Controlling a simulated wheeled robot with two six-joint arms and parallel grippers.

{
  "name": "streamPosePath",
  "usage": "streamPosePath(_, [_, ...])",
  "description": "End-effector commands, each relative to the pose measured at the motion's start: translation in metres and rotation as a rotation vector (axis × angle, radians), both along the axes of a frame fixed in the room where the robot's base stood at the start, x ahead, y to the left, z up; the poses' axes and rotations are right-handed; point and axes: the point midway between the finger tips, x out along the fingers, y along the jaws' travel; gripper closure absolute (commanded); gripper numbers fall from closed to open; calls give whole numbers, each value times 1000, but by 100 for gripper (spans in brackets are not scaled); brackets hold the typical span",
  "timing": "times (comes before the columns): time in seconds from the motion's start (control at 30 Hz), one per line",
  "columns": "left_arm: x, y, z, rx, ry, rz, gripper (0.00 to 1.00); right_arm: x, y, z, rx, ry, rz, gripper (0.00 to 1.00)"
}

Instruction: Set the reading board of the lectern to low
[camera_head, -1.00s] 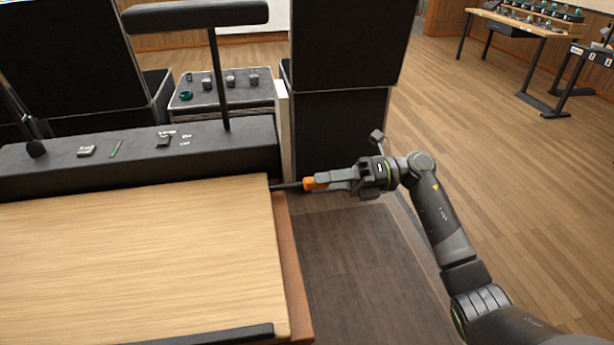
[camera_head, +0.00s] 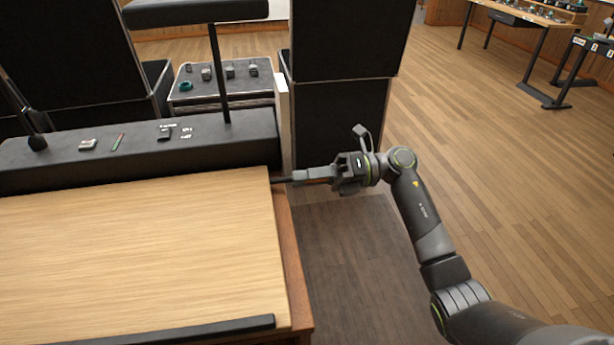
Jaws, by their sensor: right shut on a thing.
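The lectern's reading board (camera_head: 140,260) is a pale wooden panel filling the lower left, with a dark ledge (camera_head: 180,332) along its near edge. A short dark rod (camera_head: 281,180) sticks out to the right at the board's far right corner. My right gripper (camera_head: 303,176) is at the rod's outer end, beside the lectern. It is shut on the rod's handle, which its fingers now hide. The lectern's brown side (camera_head: 297,275) shows along the board's right edge. My left gripper is out of view.
A dark panel (camera_head: 60,165) with small controls and a lamp post (camera_head: 219,75) stands behind the board. Black cabinets and a small table (camera_head: 222,96) with knobs are beyond. Floor (camera_head: 500,190) to the right is open; desks stand far right.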

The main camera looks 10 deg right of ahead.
Motion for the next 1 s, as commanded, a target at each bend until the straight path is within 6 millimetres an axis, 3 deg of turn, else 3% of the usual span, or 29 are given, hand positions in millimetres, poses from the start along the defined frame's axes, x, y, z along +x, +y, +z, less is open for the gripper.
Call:
streamPosePath(0.23, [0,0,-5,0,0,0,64,1,0,4,-1,-23,0,100])
streamPosePath(0.53, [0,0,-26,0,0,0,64,0,0,53,-2,-203,-1,100])
streamPosePath(0.83, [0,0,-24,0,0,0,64,-1,0,58,1,-214,-3,100])
streamPosePath(0.87, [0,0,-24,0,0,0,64,-1,0,58,1,-214,-3,76])
streamPosePath(1.0, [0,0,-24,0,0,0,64,-1,0,58,0,-212,-2,58])
